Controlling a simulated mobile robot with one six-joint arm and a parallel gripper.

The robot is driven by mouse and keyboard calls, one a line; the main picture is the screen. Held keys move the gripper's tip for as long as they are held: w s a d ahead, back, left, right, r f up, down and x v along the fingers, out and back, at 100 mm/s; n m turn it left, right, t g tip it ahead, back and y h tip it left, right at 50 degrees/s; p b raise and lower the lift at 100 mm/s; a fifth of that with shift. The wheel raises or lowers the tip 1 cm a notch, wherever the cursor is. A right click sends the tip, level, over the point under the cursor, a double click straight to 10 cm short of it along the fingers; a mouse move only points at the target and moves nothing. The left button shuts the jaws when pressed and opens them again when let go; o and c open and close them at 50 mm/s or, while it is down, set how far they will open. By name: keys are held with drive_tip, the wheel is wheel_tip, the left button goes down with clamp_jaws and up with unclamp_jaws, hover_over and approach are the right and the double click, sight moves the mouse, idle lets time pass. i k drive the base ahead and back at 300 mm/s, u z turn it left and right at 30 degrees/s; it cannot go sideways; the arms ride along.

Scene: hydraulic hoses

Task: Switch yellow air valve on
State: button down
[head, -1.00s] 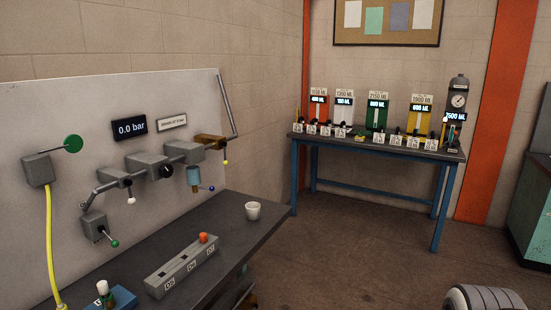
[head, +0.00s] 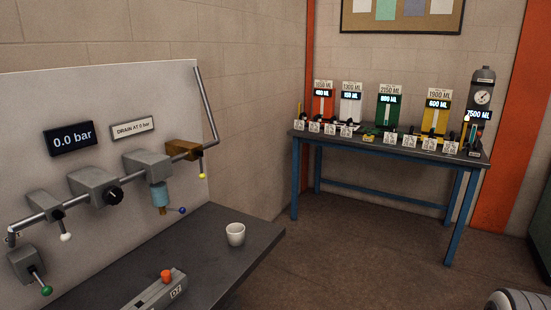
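The yellow air valve is a brown-orange block (head: 183,148) on the right end of the grey pipe on the white panel. Its small lever hangs down and ends in a yellow knob (head: 202,176). The pipe turns upward along the panel's right edge beyond the valve. My gripper is not in the head view.
A pressure display (head: 71,138) reads 0.0 bar beside a sign (head: 133,129) reading "DRAIN AT 0 bar". Levers with white (head: 66,237), blue (head: 182,210) and green (head: 47,291) knobs sit nearby. A dark bench (head: 205,245) below holds a white cup (head: 235,234). Open floor (head: 350,255) lies right.

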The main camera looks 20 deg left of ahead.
sight(202, 176)
drive_tip(key=u, duration=0.15)
drive_tip(key=i, duration=1.35)
drive_tip(key=u, duration=1.2)
drive_tip(key=i, duration=0.5)
drive_tip(key=u, duration=0.15)
drive_tip(key=k, duration=0.95)
drive_tip(key=u, duration=0.15)
drive_tip(key=i, duration=0.95)
drive_tip(key=z, duration=0.05)
